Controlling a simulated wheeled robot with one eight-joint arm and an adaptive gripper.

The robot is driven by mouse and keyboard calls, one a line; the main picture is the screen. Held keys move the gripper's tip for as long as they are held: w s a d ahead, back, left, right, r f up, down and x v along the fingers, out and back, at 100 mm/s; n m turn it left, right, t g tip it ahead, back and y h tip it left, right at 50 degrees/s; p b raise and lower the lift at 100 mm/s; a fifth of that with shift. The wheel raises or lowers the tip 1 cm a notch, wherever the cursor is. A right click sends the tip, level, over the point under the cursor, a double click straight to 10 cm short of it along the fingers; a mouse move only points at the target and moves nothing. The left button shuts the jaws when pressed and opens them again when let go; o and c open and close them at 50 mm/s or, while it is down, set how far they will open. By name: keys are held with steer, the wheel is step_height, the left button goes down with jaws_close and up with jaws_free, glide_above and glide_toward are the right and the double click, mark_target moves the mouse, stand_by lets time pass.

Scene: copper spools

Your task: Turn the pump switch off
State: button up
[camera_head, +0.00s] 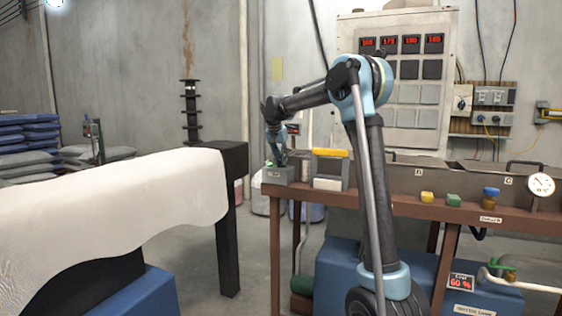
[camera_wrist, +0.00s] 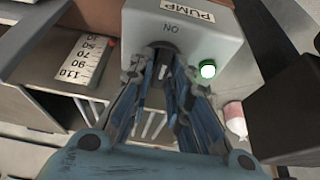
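The pump switch box (camera_wrist: 188,24) is grey, with a PUMP label and the word ON, both upside down in the wrist view. A green lamp (camera_wrist: 208,69) on it is lit. In the head view the box (camera_head: 277,175) sits at the left end of the brown bench. My gripper (camera_wrist: 164,65) has its fingertips at the box face, by a dark round part below ON. In the head view my gripper (camera_head: 279,158) is just above the box.
A yellow-handled carrier (camera_head: 330,168) stands right of the box on the bench (camera_head: 405,206). A numbered scale (camera_wrist: 86,60) is beside the box in the wrist view. A white-draped table (camera_head: 120,195) stands left, with floor between. A gauge (camera_head: 541,184) is far right.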

steer(key=shift+n, duration=0.3)
jaws_close()
steer(key=n+y, duration=0.1)
steer(key=n, duration=0.2)
steer(key=shift+d+y, duration=0.15)
steer(key=shift+y, duration=0.15)
steer(key=n+y, duration=0.1)
steer(key=n, duration=0.4)
steer(key=shift+d+y, duration=0.15)
steer(key=shift+y, duration=0.25)
steer(key=n, duration=0.2)
steer(key=n+g+y, duration=0.1)
steer(key=n, duration=0.1)
steer(key=shift+w+d+n+y, duration=0.1)
steer(key=shift+n+y, duration=0.2)
steer(key=n, duration=0.2)
steer(key=n+g, duration=0.1)
steer(key=n, duration=0.1)
steer(key=shift+n+g+y, duration=0.3)
steer(key=shift+y, duration=0.1)
steer(key=shift+w, duration=0.1)
steer(key=o, duration=0.7)
jaws_free()
